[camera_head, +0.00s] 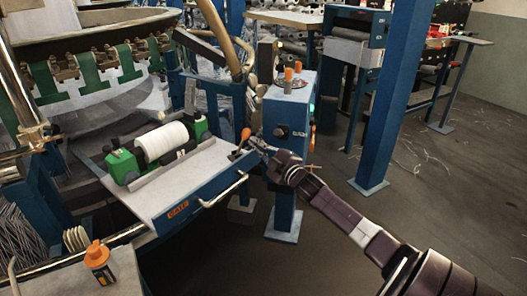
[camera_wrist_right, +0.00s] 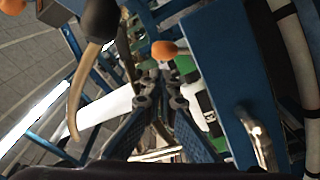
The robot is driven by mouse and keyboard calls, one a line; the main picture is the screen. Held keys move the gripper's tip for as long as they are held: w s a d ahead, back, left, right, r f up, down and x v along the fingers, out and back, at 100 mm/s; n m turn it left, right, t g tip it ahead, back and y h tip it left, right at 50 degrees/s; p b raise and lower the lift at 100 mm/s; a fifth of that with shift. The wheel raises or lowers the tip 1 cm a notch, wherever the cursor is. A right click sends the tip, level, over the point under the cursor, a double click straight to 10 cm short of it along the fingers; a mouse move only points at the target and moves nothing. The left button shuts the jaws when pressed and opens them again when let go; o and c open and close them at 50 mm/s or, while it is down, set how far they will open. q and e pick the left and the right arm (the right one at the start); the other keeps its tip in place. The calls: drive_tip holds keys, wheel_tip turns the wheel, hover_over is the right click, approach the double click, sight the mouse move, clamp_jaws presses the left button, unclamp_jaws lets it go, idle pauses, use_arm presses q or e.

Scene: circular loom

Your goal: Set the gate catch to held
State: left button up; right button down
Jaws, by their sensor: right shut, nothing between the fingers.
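The gate (camera_head: 190,195) is a grey-topped blue shelf with a GATE label and a pale handle (camera_head: 225,190) on its front. At its right end stands a small lever with an orange knob (camera_head: 245,134), which looks like the gate catch. The knob also shows in the right wrist view (camera_wrist_right: 165,50), beyond the fingertips. My right gripper (camera_head: 258,145) is just right of the lever, shut and empty. In the wrist view its fingertips (camera_wrist_right: 161,92) point toward the lever; I cannot tell whether they touch it. My left gripper is out of view.
A white roll (camera_head: 162,140) in green holders lies on the gate. A blue control post (camera_head: 288,130) with orange-topped items stands close behind my right gripper. A blue column (camera_head: 388,100) rises to the right.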

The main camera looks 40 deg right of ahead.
drive_tip(key=shift+s+a+f, duration=0.1)
drive_tip(key=shift+s+a, duration=0.15)
drive_tip(key=shift+s, duration=1)
drive_tip(key=shift+s+a, duration=0.2)
drive_tip(key=shift+s, duration=1)
